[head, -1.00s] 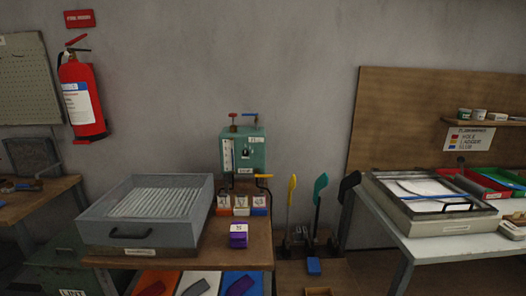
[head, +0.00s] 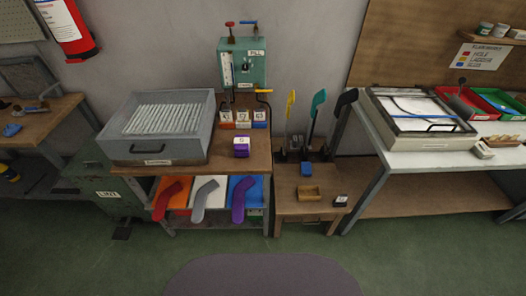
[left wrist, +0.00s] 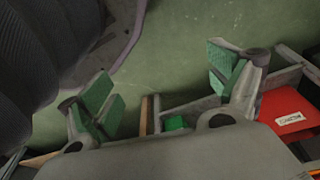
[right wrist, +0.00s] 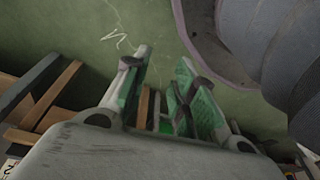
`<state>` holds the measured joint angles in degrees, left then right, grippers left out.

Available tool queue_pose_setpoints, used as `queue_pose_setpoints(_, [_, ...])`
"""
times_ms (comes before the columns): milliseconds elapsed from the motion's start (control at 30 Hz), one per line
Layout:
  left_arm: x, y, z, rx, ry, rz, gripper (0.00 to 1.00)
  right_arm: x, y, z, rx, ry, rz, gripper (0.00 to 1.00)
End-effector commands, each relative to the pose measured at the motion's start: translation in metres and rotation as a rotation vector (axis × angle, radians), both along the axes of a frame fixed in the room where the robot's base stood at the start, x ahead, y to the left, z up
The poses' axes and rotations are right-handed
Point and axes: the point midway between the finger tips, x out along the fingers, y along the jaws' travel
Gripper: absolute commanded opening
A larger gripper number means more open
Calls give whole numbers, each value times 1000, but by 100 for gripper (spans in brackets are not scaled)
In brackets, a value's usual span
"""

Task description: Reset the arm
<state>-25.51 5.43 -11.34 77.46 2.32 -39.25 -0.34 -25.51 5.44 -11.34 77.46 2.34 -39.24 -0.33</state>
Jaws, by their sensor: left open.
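In the left wrist view my left gripper (left wrist: 165,82) is open, its two green-padded fingers wide apart over the green floor with nothing between them. In the right wrist view my right gripper (right wrist: 162,75) has its fingers closer together, with a narrow gap and nothing held in it. Neither gripper shows in the head view, so their place relative to the benches cannot be told there.
A white table (head: 405,160) stands right. Open green floor (head: 120,265) lies in front.

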Motion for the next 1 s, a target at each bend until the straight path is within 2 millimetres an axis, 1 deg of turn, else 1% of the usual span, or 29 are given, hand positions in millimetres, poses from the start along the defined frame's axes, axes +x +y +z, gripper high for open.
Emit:
queue_pose_setpoints(33, [-4,2,4,3,4,0,91,-4,-2,4,-3,5,0,27])
queue_pose_setpoints(367, [-35,14,1,20,28,-1,91,-35,-14,1,-20,28,1,27])
queue_pose_setpoints(600, [-60,23,2,32,45,-3,91,-60,-23,2,-32,45,3,27])
queue_pose_setpoints(767, [-76,29,5,40,54,-4,91,-76,-29,5,-40,54,4,27])
queue_pose_setpoints(1000, [-105,39,12,50,73,-7,91,-105,-39,12,-50,73,7,27])
